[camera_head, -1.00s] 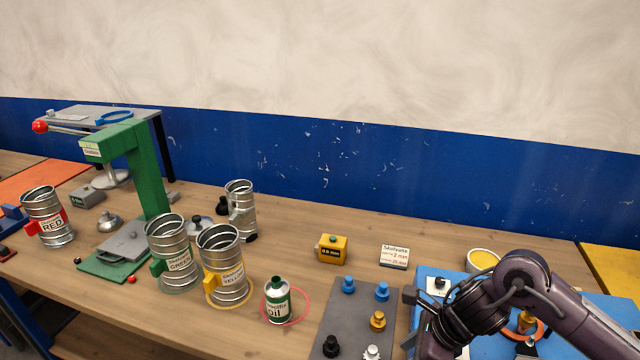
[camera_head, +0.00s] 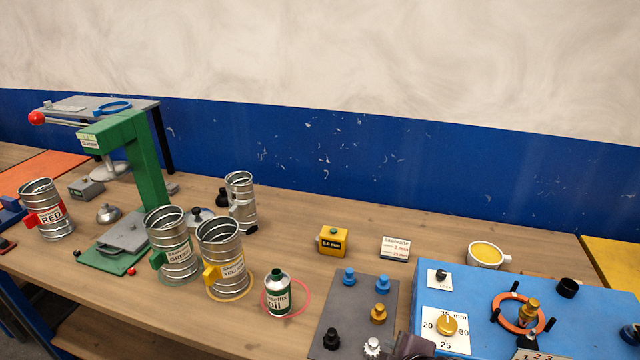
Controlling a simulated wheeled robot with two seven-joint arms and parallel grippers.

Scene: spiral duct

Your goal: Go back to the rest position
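Neither gripper's fingers show in the head view. A dark piece of my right arm (camera_head: 412,346) shows at the bottom edge, in front of the blue machine (camera_head: 590,300). My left arm is out of view. Ducts with green (camera_head: 172,245), yellow (camera_head: 222,258) and red (camera_head: 46,209) labels stand upright on the wooden bench (camera_head: 300,225). A plain branched duct (camera_head: 241,201) stands behind them. The blue machine carries a brass knob on a numbered dial (camera_head: 447,325) and an orange ring (camera_head: 518,313).
A green press (camera_head: 145,165) with a red-ball lever stands at the left. An oil can (camera_head: 278,293) sits within a red ring. A yellow block (camera_head: 333,240), a small sign (camera_head: 395,248), a yellow-filled cup (camera_head: 487,254) and a grey plate with knobs (camera_head: 356,312) take up the right half.

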